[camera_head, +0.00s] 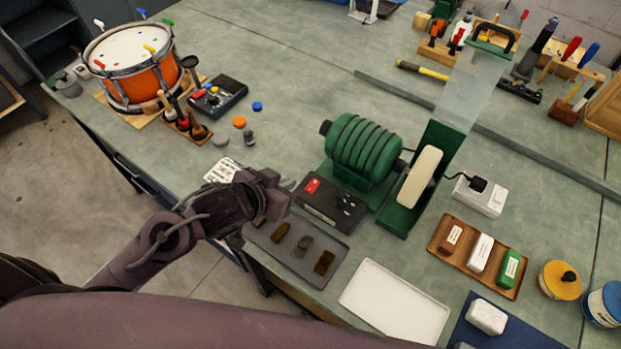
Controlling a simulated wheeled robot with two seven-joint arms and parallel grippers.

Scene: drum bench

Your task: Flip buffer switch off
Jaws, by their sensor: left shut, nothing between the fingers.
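The buffer is a green ribbed motor (362,150) with a pale buffing wheel (419,176) on its right side. I cannot tell the switch's position at this size. My left gripper (288,184) is shut and empty, just left of the red switch. Its fingertips look close to the box, but I cannot tell whether they touch. My right gripper is not in view.
A grey tray (337,247) with brown blocks lies in front of the box, beside a white tray (377,312). A wooden tray (440,238) holds bars at right. A clear shield (468,85) stands behind the wheel. A drum (128,62) stands far left.

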